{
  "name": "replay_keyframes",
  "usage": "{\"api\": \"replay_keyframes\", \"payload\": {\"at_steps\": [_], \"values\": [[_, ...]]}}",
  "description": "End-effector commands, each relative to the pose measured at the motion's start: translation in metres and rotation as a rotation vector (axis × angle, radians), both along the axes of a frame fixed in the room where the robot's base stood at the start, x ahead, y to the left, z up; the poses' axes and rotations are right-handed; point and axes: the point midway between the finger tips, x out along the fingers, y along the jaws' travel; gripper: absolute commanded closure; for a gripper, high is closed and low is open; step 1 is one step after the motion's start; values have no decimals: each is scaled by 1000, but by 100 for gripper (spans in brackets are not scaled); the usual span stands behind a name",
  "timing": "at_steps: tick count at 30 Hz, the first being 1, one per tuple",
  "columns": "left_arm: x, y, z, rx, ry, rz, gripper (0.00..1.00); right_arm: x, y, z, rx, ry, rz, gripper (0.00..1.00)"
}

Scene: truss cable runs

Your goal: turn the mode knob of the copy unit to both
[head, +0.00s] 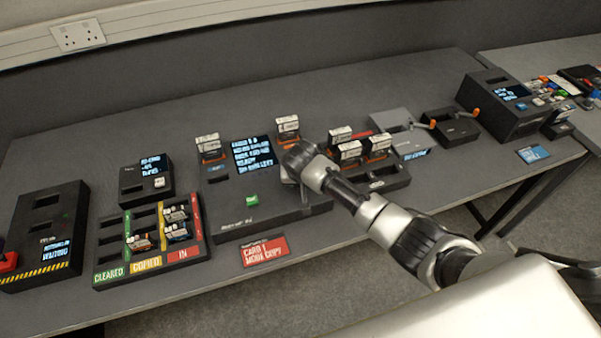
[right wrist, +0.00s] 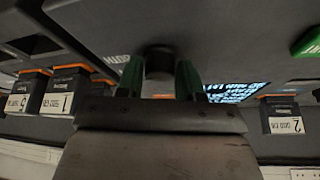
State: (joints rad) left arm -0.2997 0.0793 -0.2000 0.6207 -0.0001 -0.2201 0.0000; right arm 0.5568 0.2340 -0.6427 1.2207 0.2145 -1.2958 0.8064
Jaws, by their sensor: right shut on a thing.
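The copy unit (head: 232,222) is a dark box in the middle of the table, with a lit text screen (head: 254,152) and a green button (head: 252,199). My right gripper (head: 297,160) reaches its right part from the right and hides the mode knob in the head view. In the right wrist view the black round mode knob (right wrist: 159,62) sits between the two green fingertips of my right gripper (right wrist: 159,78), which is shut on it. The knob's pointer and setting cannot be read.
Upright cards (head: 288,128) stand at the unit's back edge. A card holder (head: 382,185) stands close at right under my arm. A coloured card tray (head: 150,240) is at left. A red label (head: 265,251) lies in front. Another screen box (head: 502,103) is farther right.

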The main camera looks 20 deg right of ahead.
Motion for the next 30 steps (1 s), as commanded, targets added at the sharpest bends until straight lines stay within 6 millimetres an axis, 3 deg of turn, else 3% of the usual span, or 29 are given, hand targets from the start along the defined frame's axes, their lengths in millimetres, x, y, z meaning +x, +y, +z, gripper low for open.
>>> {"api": "replay_keyframes", "payload": {"at_steps": [22,23,24,27,30], "values": [[-1,0,9,0,1,0,57,0,0,0,0,0,-95,87],[-1,0,9,0,1,0,57,0,0,0,0,-1,-95,62],[-1,0,9,0,1,0,57,0,0,0,0,-1,-95,56],[-1,0,9,0,1,0,57,0,0,0,0,0,-94,40],[-1,0,9,0,1,0,57,0,0,0,0,0,-94,40]]}}
